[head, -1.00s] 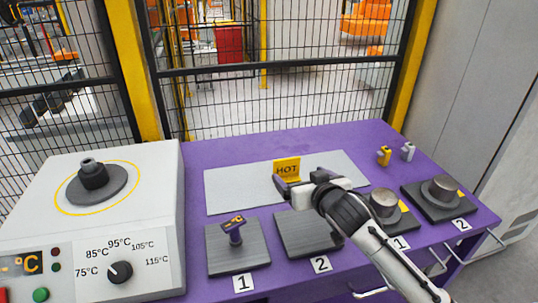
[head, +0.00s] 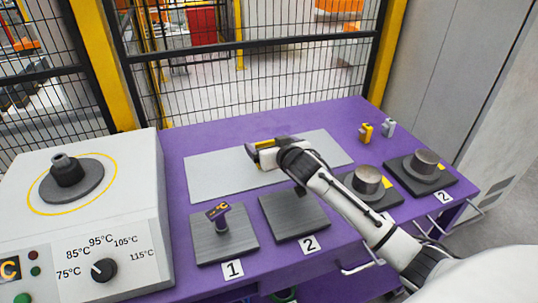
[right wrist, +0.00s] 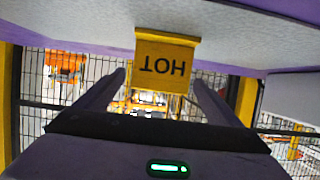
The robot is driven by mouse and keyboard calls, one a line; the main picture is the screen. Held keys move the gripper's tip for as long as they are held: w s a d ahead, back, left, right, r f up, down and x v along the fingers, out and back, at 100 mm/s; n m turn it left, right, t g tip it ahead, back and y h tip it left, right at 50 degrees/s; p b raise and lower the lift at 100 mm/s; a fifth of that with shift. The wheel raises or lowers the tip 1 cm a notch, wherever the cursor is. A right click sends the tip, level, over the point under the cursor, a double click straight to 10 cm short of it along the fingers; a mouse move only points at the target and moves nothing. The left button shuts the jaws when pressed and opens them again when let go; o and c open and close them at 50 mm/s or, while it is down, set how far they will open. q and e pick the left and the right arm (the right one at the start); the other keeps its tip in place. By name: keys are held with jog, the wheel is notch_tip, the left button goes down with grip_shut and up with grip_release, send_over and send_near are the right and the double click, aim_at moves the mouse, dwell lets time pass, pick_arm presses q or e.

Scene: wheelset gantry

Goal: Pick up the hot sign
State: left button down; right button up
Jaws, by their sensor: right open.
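The yellow hot sign (head: 264,143) stands on the light grey mat (head: 215,178) and is largely hidden behind my right gripper (head: 258,152) in the head view. In the right wrist view the sign (right wrist: 166,64) appears upside down, with black HOT lettering, between the two purple fingers of my right gripper (right wrist: 160,88). The fingers are open, with a gap showing between them and the sign's sides. My left gripper is not in view.
A heater box (head: 120,190) stands left.

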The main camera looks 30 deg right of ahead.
jog(key=shift+w+f, duration=0.1)
jog(key=shift+w, duration=0.1)
jog(key=c, duration=1.2)
